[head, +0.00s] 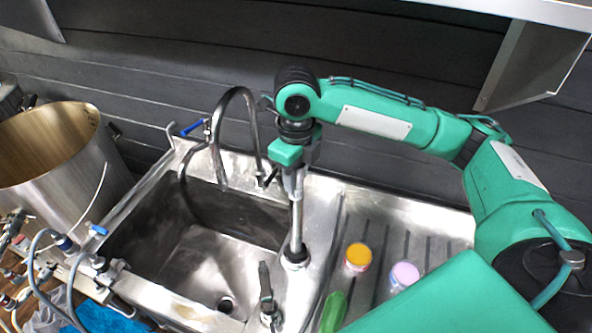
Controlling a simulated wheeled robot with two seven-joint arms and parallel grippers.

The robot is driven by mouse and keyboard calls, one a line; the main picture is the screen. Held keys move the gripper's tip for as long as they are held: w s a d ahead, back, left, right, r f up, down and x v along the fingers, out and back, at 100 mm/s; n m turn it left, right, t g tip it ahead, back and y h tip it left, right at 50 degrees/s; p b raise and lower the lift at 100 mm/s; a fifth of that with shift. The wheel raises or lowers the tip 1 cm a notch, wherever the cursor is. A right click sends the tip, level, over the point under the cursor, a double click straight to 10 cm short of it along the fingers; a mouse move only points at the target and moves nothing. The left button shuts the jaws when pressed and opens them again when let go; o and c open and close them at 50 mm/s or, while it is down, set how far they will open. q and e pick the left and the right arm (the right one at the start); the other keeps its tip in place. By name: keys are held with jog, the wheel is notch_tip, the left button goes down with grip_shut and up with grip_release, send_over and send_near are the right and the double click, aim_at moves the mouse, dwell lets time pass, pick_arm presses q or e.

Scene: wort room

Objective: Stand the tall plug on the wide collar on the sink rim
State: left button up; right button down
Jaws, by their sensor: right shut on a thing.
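My right gripper (293,180) points down above the right rim of the sink. It is shut on the upper part of the tall plug (297,220), a long grey metal rod that stands about upright. The plug's lower end meets a pale and dark ring-like piece (295,258) on the metal rim between the basin and the ribbed drainboard. I cannot tell whether this ring is the wide collar or the plug's own foot, nor whether the two are touching. My left gripper is not in view.
The sink basin (205,255) lies left of the plug, with a curved tap (220,125) behind it. A yellow-topped jar (358,255), a lilac-topped one (404,274) and a green object (333,311) are on the drainboard. A large steel pot (55,160) stands left. A shelf overhangs upper right.

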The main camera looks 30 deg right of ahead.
jog(key=shift+p, duration=0.35)
dwell(0.7)
jog(key=shift+f, duration=2)
dwell(2.0)
jog(key=shift+f+p, duration=0.1)
jog(key=shift+p, duration=0.25)
dwell(0.6)
jog(key=c, duration=0.9)
grip_release()
notch_tip(320, 180, up, 12)
jog(key=b, duration=0.2)
jog(key=shift+b, duration=0.3)
jog(key=shift+r, duration=0.9)
